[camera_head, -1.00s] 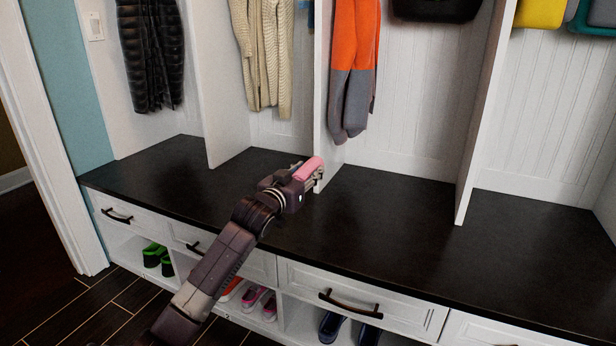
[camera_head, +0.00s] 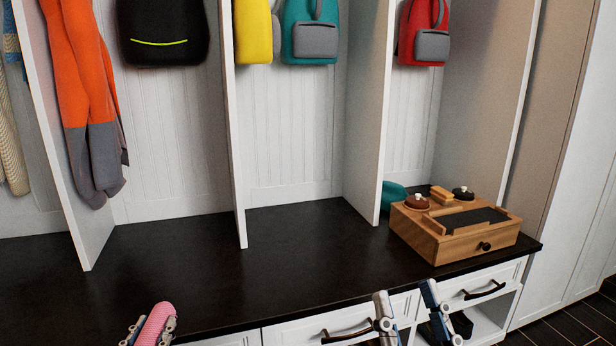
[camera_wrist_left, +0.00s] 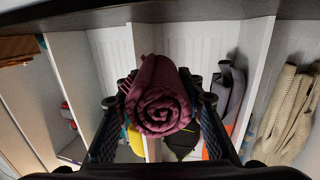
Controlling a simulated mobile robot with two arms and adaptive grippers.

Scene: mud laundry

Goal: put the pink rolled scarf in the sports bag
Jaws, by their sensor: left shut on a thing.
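The pink rolled scarf (camera_head: 157,322) is held in my left gripper (camera_head: 148,335) at the bottom left of the head view, in front of the bench. In the left wrist view the scarf (camera_wrist_left: 160,102) looks dark maroon, its spiral end facing the camera, between the two fingers. My right gripper (camera_head: 411,312) is at the bottom, its fingers apart with nothing between them, in front of the drawers. I cannot tell for sure which thing is the sports bag. A teal object (camera_head: 393,194) lies on the bench, mostly hidden by a divider and a wooden box.
The wooden box (camera_head: 462,240) with lidded items on top stands on the right end of the dark bench (camera_head: 290,245). Black (camera_head: 163,30), yellow (camera_head: 253,32), teal (camera_head: 310,35) and red (camera_head: 424,35) bags hang in the cubbies. White dividers separate the cubbies. The bench's middle is clear.

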